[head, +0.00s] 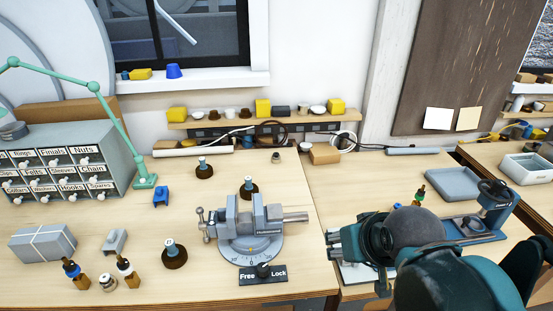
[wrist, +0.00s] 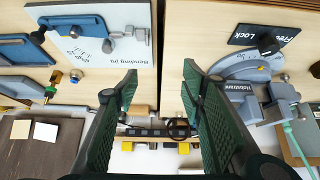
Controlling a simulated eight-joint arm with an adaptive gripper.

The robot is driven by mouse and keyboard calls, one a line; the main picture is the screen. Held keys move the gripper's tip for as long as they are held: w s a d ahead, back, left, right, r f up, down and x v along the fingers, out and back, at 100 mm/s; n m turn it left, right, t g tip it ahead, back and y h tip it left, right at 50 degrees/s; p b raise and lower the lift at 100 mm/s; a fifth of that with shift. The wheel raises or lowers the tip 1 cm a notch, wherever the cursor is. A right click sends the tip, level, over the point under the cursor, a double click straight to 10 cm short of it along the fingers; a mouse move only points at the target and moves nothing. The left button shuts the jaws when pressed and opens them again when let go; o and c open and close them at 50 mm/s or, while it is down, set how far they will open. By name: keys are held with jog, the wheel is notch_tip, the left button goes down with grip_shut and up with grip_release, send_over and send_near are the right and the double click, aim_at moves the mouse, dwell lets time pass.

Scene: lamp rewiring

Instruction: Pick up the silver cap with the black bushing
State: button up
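A small grey piece with a dark top (head: 276,157) stands at the back, below the shelf. Both are too small for me to tell which one has a black bushing. My gripper (head: 350,252) is over the right table, well to the right of both. In the wrist view my gripper (wrist: 159,88) has its two green-padded fingers wide apart, with nothing between them.
A vise (head: 250,217) on a round base stands between my gripper and the left table's small parts. Several dark round stands, including one in front (head: 173,254), and a drawer cabinet (head: 65,165) are on the left. A blue tray (head: 455,184) lies behind my arm.

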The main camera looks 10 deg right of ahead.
jog(key=shift+c, duration=0.5)
jog(key=w+a+r+n+g+p, duration=0.1)
jog(key=w+r+n+p, duration=0.7)
jog(key=w, duration=0.5)
jog(key=n+g+h+p, duration=0.3)
jog(key=n+p, duration=1.1)
jog(key=n, duration=0.5)
send_over(276, 159)
jog(key=a, duration=0.2)
notch_tip(276, 159, down, 8)
jog(key=shift+s+a+f+b, duration=0.1)
jog(key=shift+s+a+b, duration=0.1)
jog(key=shift+b, duration=0.1)
jog(key=shift+x, duration=1.3)
